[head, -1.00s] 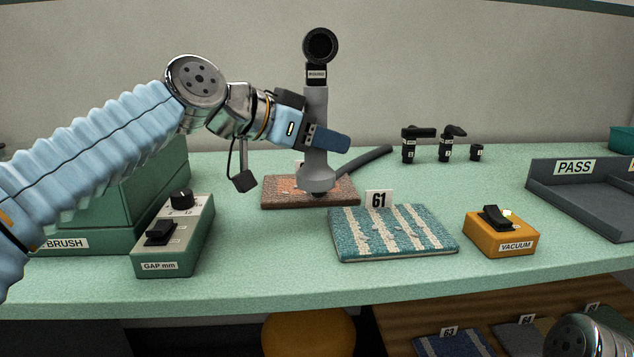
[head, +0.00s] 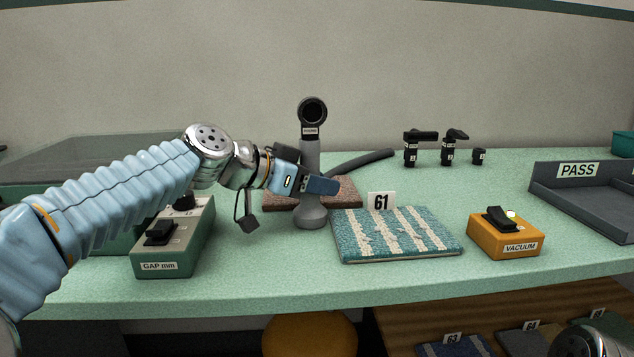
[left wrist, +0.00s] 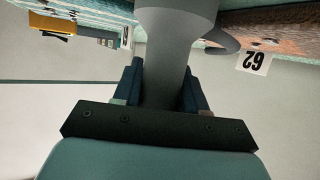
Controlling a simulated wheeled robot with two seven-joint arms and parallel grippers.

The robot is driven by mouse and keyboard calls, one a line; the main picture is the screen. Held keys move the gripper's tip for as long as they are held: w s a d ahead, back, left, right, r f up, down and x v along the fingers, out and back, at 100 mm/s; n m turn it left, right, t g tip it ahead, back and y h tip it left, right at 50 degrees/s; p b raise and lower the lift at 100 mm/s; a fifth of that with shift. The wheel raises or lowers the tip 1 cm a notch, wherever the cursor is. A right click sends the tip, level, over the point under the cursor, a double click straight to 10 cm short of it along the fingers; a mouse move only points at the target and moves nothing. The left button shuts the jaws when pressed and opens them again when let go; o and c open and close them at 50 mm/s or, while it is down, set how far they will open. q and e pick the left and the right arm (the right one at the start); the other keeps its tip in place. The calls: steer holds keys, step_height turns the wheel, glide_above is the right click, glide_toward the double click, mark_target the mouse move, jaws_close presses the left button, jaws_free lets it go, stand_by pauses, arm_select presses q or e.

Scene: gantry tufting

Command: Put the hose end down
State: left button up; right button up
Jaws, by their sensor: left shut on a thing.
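The hose end (head: 311,154) is a grey upright tube with a round black opening at its top and a flared foot. My left gripper (head: 312,182) is shut around its middle. The foot (head: 311,215) is low at the table, in front of the brown sample and left of the teal one; I cannot tell whether it touches the table. In the left wrist view the grey tube (left wrist: 168,60) stands between both fingers. A dark hose (head: 362,162) shows behind it. My right gripper is not in view; only a metal part of my right arm shows at the bottom right.
A teal striped sample (head: 395,235) marked 61 lies close to the right. A brown sample (head: 345,192) lies behind. The gap box (head: 165,250), vacuum switch box (head: 503,235), PASS tray (head: 588,190) and black fittings (head: 448,150) stand around. The table front is clear.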

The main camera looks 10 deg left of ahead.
arm_select(q)
steer(key=o, duration=1.1)
steer(key=shift+f, duration=0.1)
steer(key=shift+c, duration=0.2)
